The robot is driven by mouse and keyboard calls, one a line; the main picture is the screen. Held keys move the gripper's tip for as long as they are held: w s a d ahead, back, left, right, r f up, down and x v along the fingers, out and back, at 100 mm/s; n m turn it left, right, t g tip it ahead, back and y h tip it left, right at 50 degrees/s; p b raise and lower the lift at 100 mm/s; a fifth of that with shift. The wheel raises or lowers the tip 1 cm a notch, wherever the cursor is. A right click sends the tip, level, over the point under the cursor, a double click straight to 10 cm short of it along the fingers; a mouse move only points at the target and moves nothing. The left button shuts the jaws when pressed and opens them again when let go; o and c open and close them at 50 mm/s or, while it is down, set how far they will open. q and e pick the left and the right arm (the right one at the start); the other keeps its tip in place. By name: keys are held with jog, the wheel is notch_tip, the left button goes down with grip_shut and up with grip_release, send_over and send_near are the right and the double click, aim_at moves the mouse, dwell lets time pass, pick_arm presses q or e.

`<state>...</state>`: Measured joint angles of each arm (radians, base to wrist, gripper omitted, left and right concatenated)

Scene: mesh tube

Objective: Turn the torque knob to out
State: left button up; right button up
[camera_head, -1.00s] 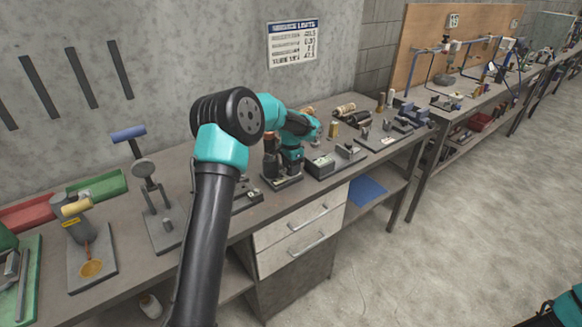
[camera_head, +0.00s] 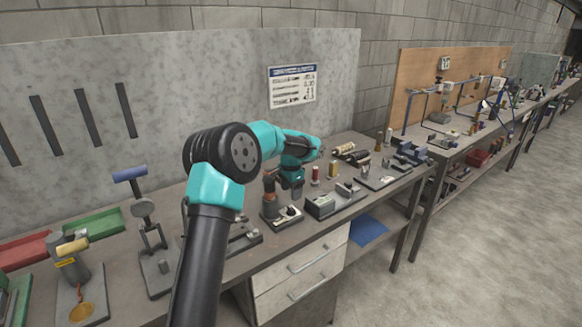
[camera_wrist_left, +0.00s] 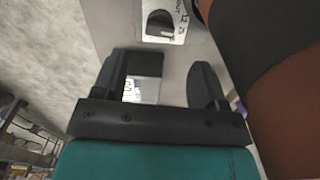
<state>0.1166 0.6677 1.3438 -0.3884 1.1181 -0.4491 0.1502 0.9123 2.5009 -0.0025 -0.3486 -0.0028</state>
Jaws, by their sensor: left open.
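The torque knob (camera_wrist_left: 160,22) is a dark knob on a pale plate with printed markings, one looking like "OUT", at the top of the left wrist view. In the head view its small base (camera_head: 289,212) sits on the bench, with a dark knob on top and an orange-brown and black upright part (camera_head: 269,188) beside it. My left gripper (camera_head: 293,193) hangs just above this base. In the wrist view the left gripper (camera_wrist_left: 157,78) is open, its two dark fingers apart and clear of the knob. The knob's exact pointing is hard to read. My right gripper is not in view.
A dark fixture (camera_head: 243,236) lies to the left. Drawers (camera_head: 303,262) are below the bench (camera_head: 212,272).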

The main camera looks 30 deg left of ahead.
pick_arm(q)
notch_tip(320, 180, up, 10)
dwell(0.4)
jog(key=shift+d, duration=0.1)
jog(key=shift+c, duration=1.4)
jog(key=shift+s+d+m, duration=0.1)
jog(key=shift+m, duration=0.5)
jog(key=shift+c, duration=0.8)
jog(key=s+d+m+t+y, duration=0.1)
jog(key=d+m+y, duration=0.1)
jog(key=m, duration=0.6)
jog(key=s+d+f+m+t+y, duration=0.1)
jog(key=d+m, duration=0.3)
jog(key=m, duration=0.5)
jog(key=shift+s+y, duration=0.5)
jog(key=shift+s, duration=0.1)
jog(key=shift+f, duration=0.2)
